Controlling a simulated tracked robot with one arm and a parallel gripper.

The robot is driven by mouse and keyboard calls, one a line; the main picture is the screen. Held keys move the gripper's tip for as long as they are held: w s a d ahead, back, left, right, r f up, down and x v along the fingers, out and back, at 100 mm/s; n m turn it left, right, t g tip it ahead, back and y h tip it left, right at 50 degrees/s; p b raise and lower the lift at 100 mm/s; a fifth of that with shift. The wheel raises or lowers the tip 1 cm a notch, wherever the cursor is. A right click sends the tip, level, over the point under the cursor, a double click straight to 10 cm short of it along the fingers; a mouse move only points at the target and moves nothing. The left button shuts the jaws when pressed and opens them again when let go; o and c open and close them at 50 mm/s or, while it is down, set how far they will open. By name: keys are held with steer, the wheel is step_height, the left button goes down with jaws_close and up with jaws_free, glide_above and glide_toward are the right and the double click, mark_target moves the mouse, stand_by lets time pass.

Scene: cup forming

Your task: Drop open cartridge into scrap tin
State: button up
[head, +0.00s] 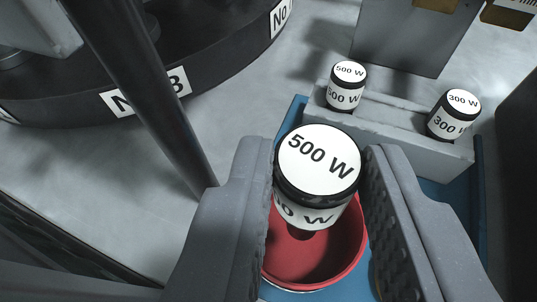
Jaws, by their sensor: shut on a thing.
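My gripper (318,195) is shut on a cartridge (318,162) with a white top marked "500 W" and a black band. The cartridge is roughly upright between the two grey fingers. It appears over a red round tin (320,262), whose inside shows below it. I cannot tell how high above the tin it is, and its lower end is partly hidden. The fingers hide the sides of the tin.
Another "500 W" cartridge (346,86) and a "300 W" cartridge (454,115) stand in a grey rack (395,130) behind the tin. A blue tray (292,118) lies beneath. A dark round platform (200,90) with white labels and a black post (140,85) are at left.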

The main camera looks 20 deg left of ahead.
steer(key=shift+w+d+f, duration=0.15)
steer(key=shift+d+f, duration=0.1)
steer(key=shift+d, duration=0.1)
steer(key=shift+d+f, duration=0.3)
steer(key=shift+f, duration=0.35)
steer(key=shift+f+b, duration=0.45)
steer(key=shift+f, duration=1.65)
steer(key=o, duration=1.1)
steer(key=shift+s+r, duration=0.1)
steer(key=shift+s, duration=0.1)
